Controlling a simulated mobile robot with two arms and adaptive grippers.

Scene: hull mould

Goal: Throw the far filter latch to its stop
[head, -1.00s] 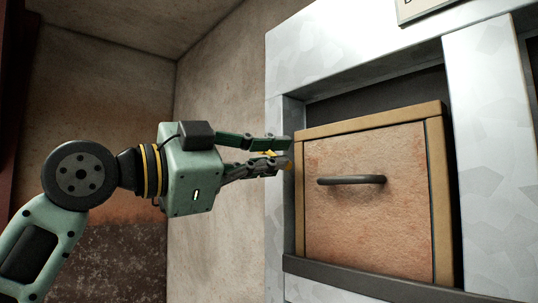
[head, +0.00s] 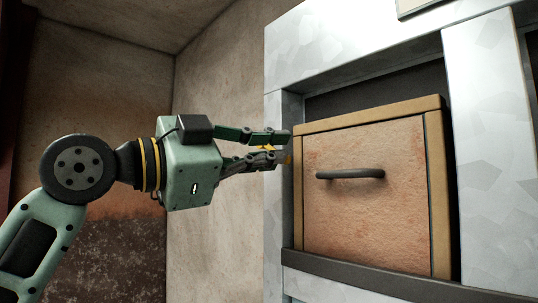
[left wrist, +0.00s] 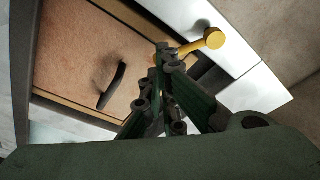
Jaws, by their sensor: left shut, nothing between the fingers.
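The filter latch shows in the left wrist view as a yellow lever with a round knob (left wrist: 213,39), set on the pale metal frame beside the filter. In the head view only a small yellow part (head: 286,158) shows by my fingertips; the rest is hidden. The filter (head: 365,200) is a tan-framed box with a rough orange-brown face and a dark bar handle. It sits in its bay. My left gripper (head: 284,146) is shut and empty at the left edge of the frame, close to the lever. I cannot tell whether it touches. My right gripper is not in view.
The pale metal frame (head: 490,150) surrounds the bay, with a dark sill (head: 360,268) under the filter. A bare wall (head: 215,90) stands behind my left arm. Free room lies left of the frame.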

